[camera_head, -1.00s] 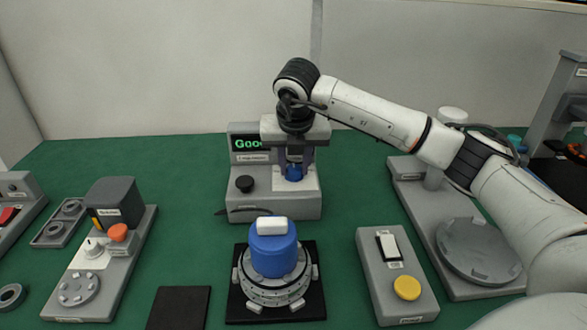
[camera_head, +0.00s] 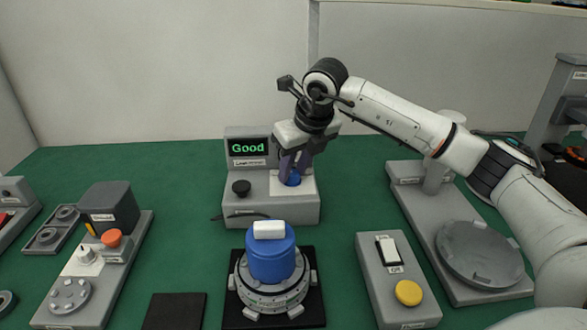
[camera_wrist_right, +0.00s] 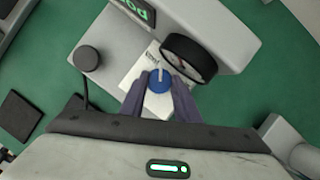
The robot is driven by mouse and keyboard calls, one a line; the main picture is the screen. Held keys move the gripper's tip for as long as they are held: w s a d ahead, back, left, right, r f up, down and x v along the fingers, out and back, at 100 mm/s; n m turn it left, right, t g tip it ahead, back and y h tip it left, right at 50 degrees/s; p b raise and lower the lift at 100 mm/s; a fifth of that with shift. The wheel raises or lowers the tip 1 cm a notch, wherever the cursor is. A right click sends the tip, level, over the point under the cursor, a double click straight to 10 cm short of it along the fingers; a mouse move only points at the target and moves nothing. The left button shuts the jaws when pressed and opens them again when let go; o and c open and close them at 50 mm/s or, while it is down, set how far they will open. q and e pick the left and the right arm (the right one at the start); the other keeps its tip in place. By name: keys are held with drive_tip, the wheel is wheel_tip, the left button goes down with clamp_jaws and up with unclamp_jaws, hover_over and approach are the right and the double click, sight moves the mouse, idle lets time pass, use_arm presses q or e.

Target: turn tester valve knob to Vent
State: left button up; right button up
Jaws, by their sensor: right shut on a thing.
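The tester (camera_head: 245,208) is a grey box at the back middle with a screen (camera_head: 249,147) that reads "Good" in green. Its blue valve knob (camera_head: 292,179) sits on a white label plate on the right part of the box. My right gripper (camera_head: 290,168) comes down from above and is shut on the knob. In the right wrist view the two dark fingers (camera_wrist_right: 160,90) sit on both sides of the blue knob (camera_wrist_right: 159,82), whose white pointer aims up the picture. The label text is too small to read. My left gripper is not in view.
A black round knob (camera_head: 241,188) is on the tester's left and a dial gauge (camera_wrist_right: 188,58) is close to the fingers. A blue-topped hub motor (camera_head: 271,258) stands in front. A switch box (camera_head: 397,282) is at right; a grey station (camera_head: 90,270) is at left.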

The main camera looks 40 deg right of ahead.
idle(0.3)
drive_tip(key=o, duration=1)
drive_tip(key=shift+o, duration=0.2)
drive_tip(key=shift+r, duration=0.1)
drive_tip(key=shift+d, duration=0.1)
drive_tip(key=shift+m, duration=0.3)
